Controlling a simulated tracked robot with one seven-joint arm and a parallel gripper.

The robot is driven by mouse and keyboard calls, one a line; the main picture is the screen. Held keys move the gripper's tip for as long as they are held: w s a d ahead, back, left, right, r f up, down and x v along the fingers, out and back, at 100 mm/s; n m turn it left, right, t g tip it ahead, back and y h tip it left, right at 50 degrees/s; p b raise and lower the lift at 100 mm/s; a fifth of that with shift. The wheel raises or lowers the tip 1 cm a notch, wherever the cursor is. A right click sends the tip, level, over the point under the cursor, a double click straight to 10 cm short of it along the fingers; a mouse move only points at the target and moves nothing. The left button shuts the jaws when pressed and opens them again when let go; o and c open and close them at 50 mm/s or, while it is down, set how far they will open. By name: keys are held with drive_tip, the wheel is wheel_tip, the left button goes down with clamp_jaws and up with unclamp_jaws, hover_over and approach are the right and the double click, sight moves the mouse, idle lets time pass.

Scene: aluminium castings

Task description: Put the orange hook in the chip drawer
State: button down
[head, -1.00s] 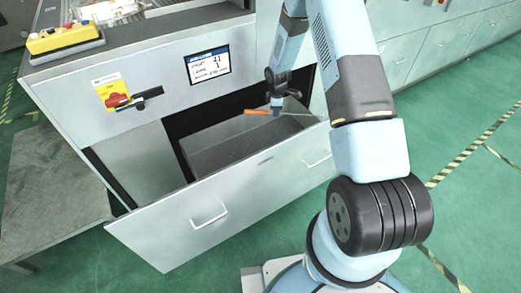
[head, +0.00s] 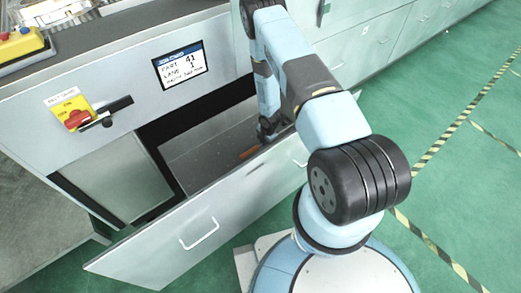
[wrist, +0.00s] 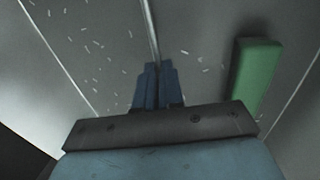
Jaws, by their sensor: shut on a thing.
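The chip drawer (head: 152,258) is pulled open from the grey machine, its front panel facing me. The orange hook (head: 249,153) shows as a short orange piece low inside the drawer, beside my gripper (head: 265,140); the rest of it is hidden. My gripper is shut on the hook and reaches down into the drawer near its right end. In the wrist view, the blue fingers (wrist: 157,72) are close together over the grey drawer floor. A thin grey line runs up from them; I cannot tell whether it is the hook's shaft. No orange shows there.
A green block (wrist: 256,75) lies in the drawer to the right of the fingers, and small pale chips are scattered on the floor. The machine carries a red-and-yellow switch (head: 77,117) and a screen (head: 180,65). Green floor lies open at right.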

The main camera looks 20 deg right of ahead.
drive_tip(key=shift+s+d+x, duration=0.1)
drive_tip(key=shift+s+x, duration=0.1)
drive_tip(key=shift+x, duration=0.8)
drive_tip(key=shift+s+d+x, duration=0.15)
drive_tip(key=shift+x, duration=0.8)
drive_tip(key=shift+s+d+x, duration=0.1)
drive_tip(key=shift+s+x, duration=0.1)
drive_tip(key=shift+x, duration=0.8)
drive_tip(key=shift+f, duration=0.1)
drive_tip(key=c, duration=1.5)
unclamp_jaws()
drive_tip(key=shift+c, duration=0.2)
